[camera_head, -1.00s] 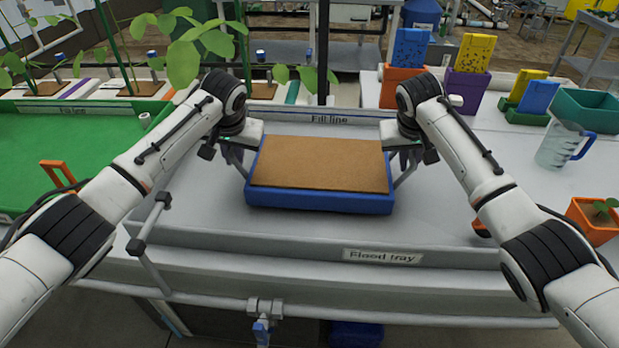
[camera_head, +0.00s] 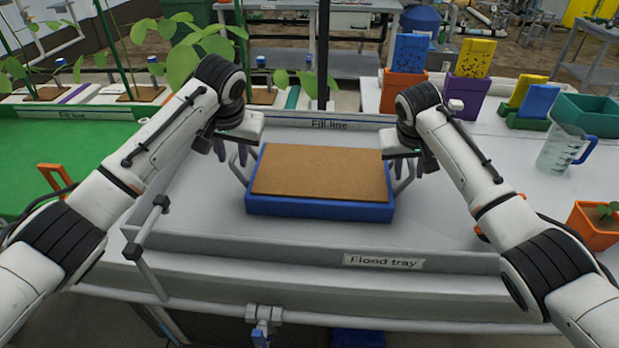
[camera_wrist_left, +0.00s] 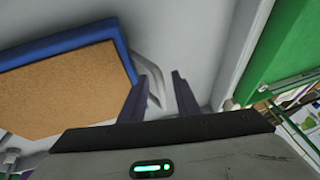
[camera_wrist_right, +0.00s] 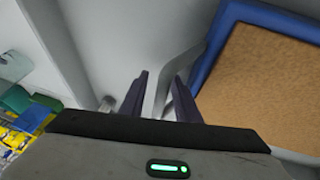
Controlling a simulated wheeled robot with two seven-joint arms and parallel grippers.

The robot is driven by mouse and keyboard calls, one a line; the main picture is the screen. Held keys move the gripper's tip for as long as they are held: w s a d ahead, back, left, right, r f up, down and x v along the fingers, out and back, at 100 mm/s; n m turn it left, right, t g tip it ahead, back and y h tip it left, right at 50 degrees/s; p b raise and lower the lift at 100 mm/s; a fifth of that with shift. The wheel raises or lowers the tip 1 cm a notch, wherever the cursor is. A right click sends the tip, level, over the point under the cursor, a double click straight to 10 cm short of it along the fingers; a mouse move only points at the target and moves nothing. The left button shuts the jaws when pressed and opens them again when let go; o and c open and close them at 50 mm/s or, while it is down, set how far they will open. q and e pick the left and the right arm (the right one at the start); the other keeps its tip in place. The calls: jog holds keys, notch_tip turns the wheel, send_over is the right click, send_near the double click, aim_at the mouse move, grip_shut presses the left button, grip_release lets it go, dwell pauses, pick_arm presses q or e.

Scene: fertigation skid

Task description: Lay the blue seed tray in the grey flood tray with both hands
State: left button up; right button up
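The blue seed tray (camera_head: 320,208), filled with brown material, lies flat inside the grey flood tray (camera_head: 440,225), apart from its front wall. It has a pale loop handle at each side. My left gripper (camera_head: 231,153) is open at the left handle, which shows near one finger in the left wrist view (camera_wrist_left: 160,98). My right gripper (camera_head: 402,166) is open at the right handle. In the right wrist view (camera_wrist_right: 160,92) that handle runs between the spread fingers, with gaps beside it. The tray's underside is hidden.
A green bench (camera_head: 70,150) with an orange handle stands at the left. At the right are a clear jug (camera_head: 558,150), orange and purple pots (camera_head: 467,92), a green bin (camera_head: 590,112) and a seedling pot (camera_head: 595,226). The flood tray floor in front of the seed tray is clear.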

pick_arm(q)
jog(key=v, duration=0.6)
pick_arm(e)
jog(key=shift+s+r, duration=0.1)
jog(key=shift+r, duration=0.15)
pick_arm(q)
jog(key=shift+s+r, duration=0.15)
jog(key=shift+r, duration=0.1)
pick_arm(e)
jog(key=v, duration=1.1)
jog(key=shift+r, duration=0.2)
jog(key=shift+s+a, duration=0.1)
